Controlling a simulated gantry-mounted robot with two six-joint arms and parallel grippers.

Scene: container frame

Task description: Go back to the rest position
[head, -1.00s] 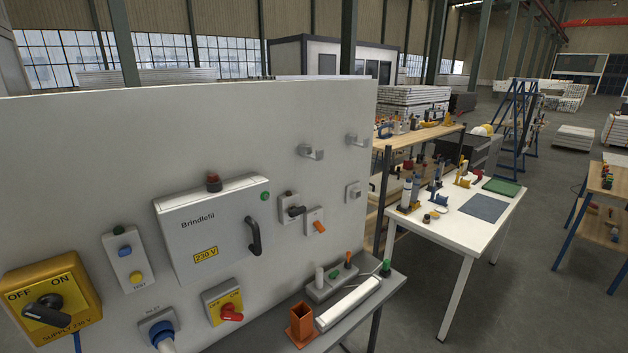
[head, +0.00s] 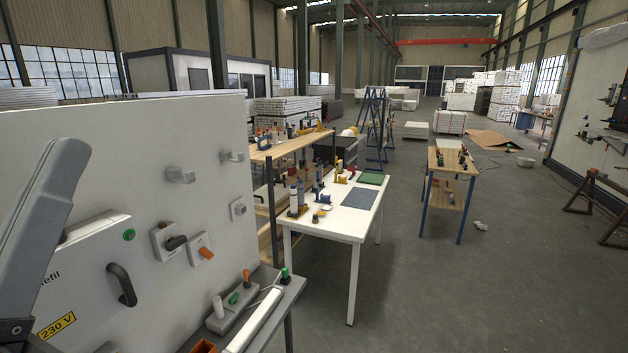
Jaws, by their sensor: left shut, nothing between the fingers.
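My left gripper (head: 62,160) shows at the left edge of the head view as a grey shape pointing up, in front of the white panel (head: 120,135). It is shut and holds nothing. It covers part of the white Brindlefil box (head: 88,285), whose dark handle and yellow 230 V label stay visible. I cannot tell how far it is from the panel. My right gripper is not in view.
A grey shelf (head: 292,290) with a white roll (head: 256,320) juts out below the panel. A white table (head: 335,222) with tools stands beyond it, and a small wooden-topped stand (head: 450,162) farther right. The floor (head: 480,290) at right is open.

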